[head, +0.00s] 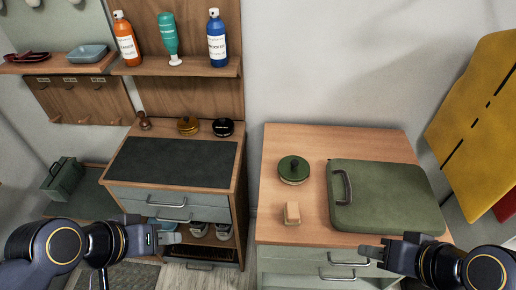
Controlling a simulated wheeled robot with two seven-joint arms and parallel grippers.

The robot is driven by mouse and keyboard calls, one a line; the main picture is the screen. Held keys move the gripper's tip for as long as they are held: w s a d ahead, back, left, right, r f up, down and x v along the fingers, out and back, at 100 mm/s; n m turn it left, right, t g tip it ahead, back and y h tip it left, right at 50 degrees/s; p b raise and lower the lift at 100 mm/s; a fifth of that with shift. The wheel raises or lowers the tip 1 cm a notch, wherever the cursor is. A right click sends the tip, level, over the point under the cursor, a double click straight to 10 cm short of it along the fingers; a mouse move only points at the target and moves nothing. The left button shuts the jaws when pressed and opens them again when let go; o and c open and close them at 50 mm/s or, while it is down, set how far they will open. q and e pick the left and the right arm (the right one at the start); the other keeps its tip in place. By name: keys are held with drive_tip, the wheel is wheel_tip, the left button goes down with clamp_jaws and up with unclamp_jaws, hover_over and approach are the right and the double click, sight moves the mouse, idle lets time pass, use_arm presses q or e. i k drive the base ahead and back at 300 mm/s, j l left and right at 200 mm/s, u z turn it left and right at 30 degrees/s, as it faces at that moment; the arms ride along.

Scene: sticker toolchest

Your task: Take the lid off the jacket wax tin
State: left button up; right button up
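A round dark green tin with a knobbed lid (293,169) stands on the right wooden cabinet top; the lid is on it. An amber tin (188,125) and a black tin (223,127) stand at the back of the left cabinet. No label is readable, so I cannot tell for sure which is the jacket wax tin. My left gripper (172,233) is low in front of the left cabinet, apart from all tins. My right gripper (368,251) is at the front of the right cabinet, below the green case. I see nothing held, but finger opening is unclear in both.
A green case with a handle (385,195) fills the right side of the right cabinet top (270,220). A tan block (292,213) lies before the green tin. A dark mat (170,162) covers the left cabinet. Bottles (217,40) stand on a shelf above.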

sight(295, 169)
drive_tip(key=i+j+z, duration=0.15)
drive_tip(key=j+z, duration=0.25)
drive_tip(key=j, duration=0.2)
drive_tip(key=i+j+z, duration=0.1)
drive_tip(key=j+z, duration=0.3)
drive_tip(key=j, duration=0.25)
drive_tip(key=z, duration=1.65)
